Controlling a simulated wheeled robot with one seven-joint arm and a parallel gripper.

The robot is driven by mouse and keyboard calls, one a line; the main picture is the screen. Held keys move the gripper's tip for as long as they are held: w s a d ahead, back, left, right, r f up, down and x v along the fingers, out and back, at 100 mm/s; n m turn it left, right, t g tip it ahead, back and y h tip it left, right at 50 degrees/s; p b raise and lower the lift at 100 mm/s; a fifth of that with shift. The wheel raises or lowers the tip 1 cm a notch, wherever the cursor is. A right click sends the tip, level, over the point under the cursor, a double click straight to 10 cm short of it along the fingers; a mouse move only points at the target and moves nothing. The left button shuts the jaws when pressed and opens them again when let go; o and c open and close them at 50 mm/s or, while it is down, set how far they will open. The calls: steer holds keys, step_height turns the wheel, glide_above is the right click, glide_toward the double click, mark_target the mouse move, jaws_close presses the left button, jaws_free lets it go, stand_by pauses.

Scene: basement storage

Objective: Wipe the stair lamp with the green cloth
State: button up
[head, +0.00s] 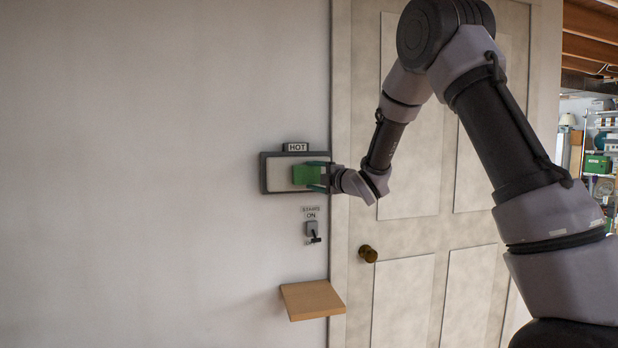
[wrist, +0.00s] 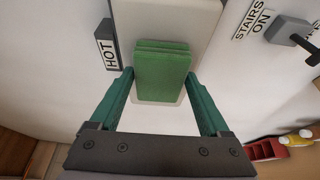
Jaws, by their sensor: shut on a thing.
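The stair lamp is a rectangular panel with a dark frame and a pale face (head: 279,174), on the wall left of the door. Its pale face also shows in the wrist view (wrist: 203,20). A HOT sign (head: 295,147) sits on its top edge. My gripper (head: 318,176) is at the lamp's right side, shut on the green cloth (head: 305,175). In the wrist view the folded cloth (wrist: 162,75) is between my fingertips (wrist: 163,80) and overlaps the lamp's face. I cannot tell whether it touches the face. The face looks dull, without visible glow.
Below the lamp is a switch (head: 312,228) labelled STAIRS ON above; its lever points down, over a lower label partly hidden. A small wooden shelf (head: 312,299) juts out below, its top bare. The wall left is clear.

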mark_target(299, 175)
steer(key=shift+s+a, duration=0.25)
steer(key=shift+a, duration=0.75)
steer(key=shift+s+a, duration=0.2)
steer(key=shift+a, duration=0.75)
steer(key=s+d, duration=0.1)
steer(key=s, duration=0.4)
steer(key=shift+s+d, duration=0.4)
steer(key=shift+s, duration=0.1)
steer(key=s, duration=0.2)
steer(key=shift+s+d, duration=0.35)
steer(key=shift+d, duration=0.05)
stand_by(0.4)
